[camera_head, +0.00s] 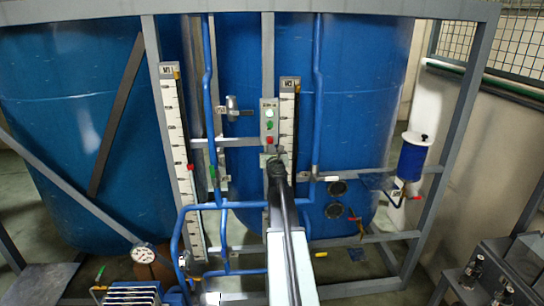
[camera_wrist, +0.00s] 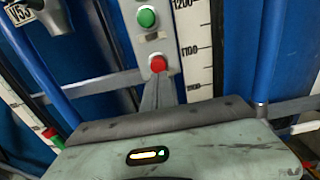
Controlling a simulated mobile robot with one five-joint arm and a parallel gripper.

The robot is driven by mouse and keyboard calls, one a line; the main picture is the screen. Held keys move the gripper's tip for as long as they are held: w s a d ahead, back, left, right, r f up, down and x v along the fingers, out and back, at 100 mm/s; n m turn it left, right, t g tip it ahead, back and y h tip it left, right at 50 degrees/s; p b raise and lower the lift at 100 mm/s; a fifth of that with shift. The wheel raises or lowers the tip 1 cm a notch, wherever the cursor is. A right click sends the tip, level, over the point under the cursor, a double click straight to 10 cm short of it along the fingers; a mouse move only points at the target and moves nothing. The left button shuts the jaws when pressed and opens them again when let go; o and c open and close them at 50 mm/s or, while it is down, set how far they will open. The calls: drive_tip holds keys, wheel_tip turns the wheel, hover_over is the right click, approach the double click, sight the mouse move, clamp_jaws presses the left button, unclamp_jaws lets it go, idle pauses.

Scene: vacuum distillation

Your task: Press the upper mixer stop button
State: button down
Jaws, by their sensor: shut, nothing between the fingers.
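A grey button box (camera_head: 268,122) is fixed to an upright post in front of the blue tanks. Its red button (camera_head: 269,140) is at the bottom, with a green button (camera_head: 269,125) above it. In the wrist view the red button (camera_wrist: 158,64) is near the middle, with the green button (camera_wrist: 147,17) higher up. My gripper (camera_head: 274,158) is shut and empty, just below the red button in the picture. In the wrist view its narrow grey tip (camera_wrist: 158,80) points up at the red button. I cannot tell whether it touches.
White level scales (camera_head: 287,125) and (camera_head: 178,140) stand on either side of the box. Blue pipes (camera_head: 318,95) run upright nearby. A valve handle (camera_head: 237,111) sticks out to the left. A pressure gauge (camera_head: 143,254) is at the lower left.

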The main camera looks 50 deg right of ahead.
sight(270, 142)
drive_tip(key=shift+x, duration=0.95)
drive_tip(key=shift+w+d+r, duration=0.4)
drive_tip(key=shift+w+d, duration=0.1)
drive_tip(key=shift+w, duration=0.1)
drive_tip(key=v, duration=1.4)
drive_tip(key=shift+s+a, duration=0.15)
